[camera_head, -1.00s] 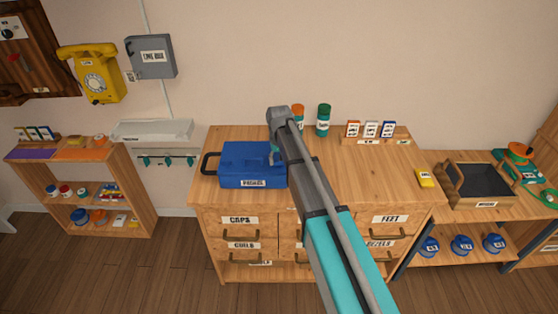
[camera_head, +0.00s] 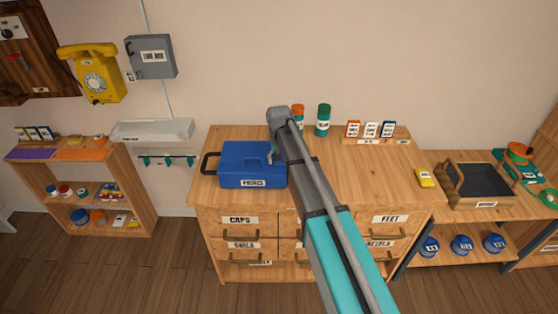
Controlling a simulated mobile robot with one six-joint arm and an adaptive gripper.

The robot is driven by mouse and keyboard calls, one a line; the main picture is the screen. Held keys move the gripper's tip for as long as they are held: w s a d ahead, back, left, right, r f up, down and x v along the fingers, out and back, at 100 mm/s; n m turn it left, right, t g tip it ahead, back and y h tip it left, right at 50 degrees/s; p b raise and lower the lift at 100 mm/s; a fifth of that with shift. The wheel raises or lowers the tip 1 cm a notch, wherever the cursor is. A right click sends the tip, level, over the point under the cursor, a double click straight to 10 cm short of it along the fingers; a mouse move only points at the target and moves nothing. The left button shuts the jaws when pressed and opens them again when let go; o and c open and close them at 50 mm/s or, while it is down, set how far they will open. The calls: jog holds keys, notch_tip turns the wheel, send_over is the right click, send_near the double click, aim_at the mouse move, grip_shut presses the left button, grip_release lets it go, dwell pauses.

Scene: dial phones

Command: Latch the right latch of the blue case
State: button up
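The blue case (camera_head: 240,165) lies on the left part of the wooden cabinet top, with its lid down. A dark handle (camera_head: 209,164) sticks out at its left side, and a white label (camera_head: 253,183) is on its front. My arm reaches up from the bottom right and covers the area beside the case's right edge. A small part of my gripper (camera_head: 272,152) shows at the case's right end, below the wrist. Its fingers are mostly hidden and too small to read. I cannot make out the right latch or whether the gripper touches it.
Orange-capped and green-capped bottles (camera_head: 323,120) stand at the back of the cabinet (camera_head: 350,171). A card rack (camera_head: 376,139) is at the back right, and a yellow box (camera_head: 426,177) is near the right edge. The middle right of the top is clear.

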jog(key=shift+o, duration=0.7)
jog(key=shift+n, duration=0.5)
